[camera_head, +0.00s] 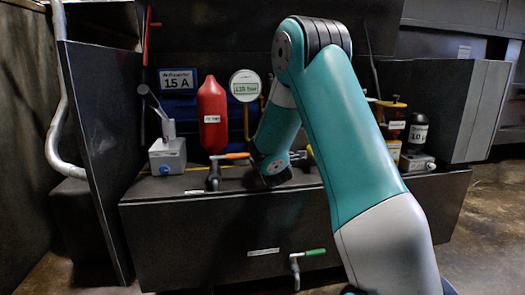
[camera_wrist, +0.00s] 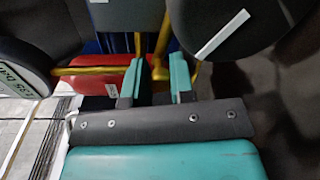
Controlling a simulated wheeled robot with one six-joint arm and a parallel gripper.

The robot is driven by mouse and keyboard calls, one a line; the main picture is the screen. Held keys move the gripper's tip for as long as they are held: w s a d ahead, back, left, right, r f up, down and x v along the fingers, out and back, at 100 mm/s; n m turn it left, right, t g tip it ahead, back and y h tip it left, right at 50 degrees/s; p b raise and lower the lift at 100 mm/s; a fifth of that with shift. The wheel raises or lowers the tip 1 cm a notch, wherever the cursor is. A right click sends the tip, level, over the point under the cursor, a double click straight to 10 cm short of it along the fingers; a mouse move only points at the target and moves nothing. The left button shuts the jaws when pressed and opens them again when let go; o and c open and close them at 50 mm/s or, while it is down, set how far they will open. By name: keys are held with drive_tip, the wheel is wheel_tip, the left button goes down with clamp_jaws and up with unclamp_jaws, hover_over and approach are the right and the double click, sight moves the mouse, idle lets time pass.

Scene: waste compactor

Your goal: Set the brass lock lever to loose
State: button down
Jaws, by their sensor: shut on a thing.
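My gripper (camera_wrist: 161,72) shows in the wrist view, its two teal fingers close together at the middle of the frame. A flat brass-coloured bar (camera_wrist: 163,33), which looks like the brass lock lever, runs down to the fingertips, and the fingers are shut on it. The contact itself is partly hidden by the fingers. In the head view my own teal arm covers the gripper and this bar. No loose or locked marking for the lever can be read.
A red tank (camera_head: 212,115) and a round pressure gauge (camera_head: 245,86) stand left of my arm. An orange-handled valve (camera_head: 237,156) and a grey box with a lever (camera_head: 167,156) sit on the dark ledge. A green-handled valve (camera_head: 314,252) is lower. Yellow pipes (camera_wrist: 100,70) run close to my fingers.

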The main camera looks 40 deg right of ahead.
drive_tip(key=shift+w+r, duration=0.15)
drive_tip(key=c, duration=1)
unclamp_jaws()
drive_tip(key=shift+s+a, duration=0.15)
drive_tip(key=shift+s, duration=0.05)
drive_tip(key=shift+b+v, duration=6.3)
drive_tip(key=shift+v, duration=2.2)
